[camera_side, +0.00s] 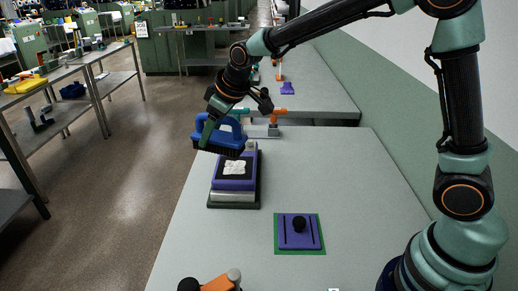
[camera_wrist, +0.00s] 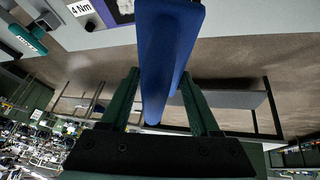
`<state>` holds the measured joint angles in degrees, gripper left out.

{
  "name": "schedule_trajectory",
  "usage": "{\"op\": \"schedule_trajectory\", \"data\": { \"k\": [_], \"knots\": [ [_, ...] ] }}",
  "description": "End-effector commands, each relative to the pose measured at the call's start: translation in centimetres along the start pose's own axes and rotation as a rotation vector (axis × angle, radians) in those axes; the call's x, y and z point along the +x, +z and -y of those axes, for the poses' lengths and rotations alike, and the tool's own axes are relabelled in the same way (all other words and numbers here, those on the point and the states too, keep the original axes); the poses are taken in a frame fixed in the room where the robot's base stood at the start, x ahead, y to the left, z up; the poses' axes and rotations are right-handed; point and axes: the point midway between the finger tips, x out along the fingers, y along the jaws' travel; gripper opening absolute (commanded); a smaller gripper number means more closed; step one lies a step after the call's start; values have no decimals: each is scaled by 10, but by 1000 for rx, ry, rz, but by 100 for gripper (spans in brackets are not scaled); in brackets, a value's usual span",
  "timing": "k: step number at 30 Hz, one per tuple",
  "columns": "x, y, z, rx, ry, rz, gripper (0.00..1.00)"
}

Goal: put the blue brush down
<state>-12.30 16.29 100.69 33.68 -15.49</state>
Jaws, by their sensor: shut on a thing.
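The blue brush (camera_side: 228,133), with dark bristles facing down, is held in the air near the table's left edge in the side view. My gripper (camera_side: 207,131) is shut on its handle, and the brush is slightly tilted. In the wrist view the brush's blue body (camera_wrist: 168,45) sits between the two green fingers of my gripper (camera_wrist: 160,80). The brush is just above and behind a purple block (camera_side: 235,184) with a black top and a crumpled white piece on it. Whether the bristles touch anything there cannot be told.
The block stands on a dark green base. An orange-and-teal tool (camera_side: 274,118) stands behind it. A purple plate (camera_side: 299,242) with a black knob lies on a green mat. An orange tool (camera_side: 215,283) lies at the front edge. The table's right middle (camera_side: 340,180) is clear.

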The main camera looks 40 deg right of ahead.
Motion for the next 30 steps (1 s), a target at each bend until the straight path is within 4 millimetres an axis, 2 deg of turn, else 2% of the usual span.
{"op": "schedule_trajectory", "data": {
  "k": [1, 6, 9, 13, 17, 30],
  "knots": [
    [-11, 0, 22, -32, -19, -9, 0],
    [-34, 9, 75, -106, -68, -21, 0],
    [-43, 15, 94, -134, -87, -23, 0],
    [-44, 22, 106, -151, -99, -23, 0],
    [-25, 34, 110, -153, -101, -17, 0],
    [68, 84, 123, -152, -100, -17, 0]
  ]
}}
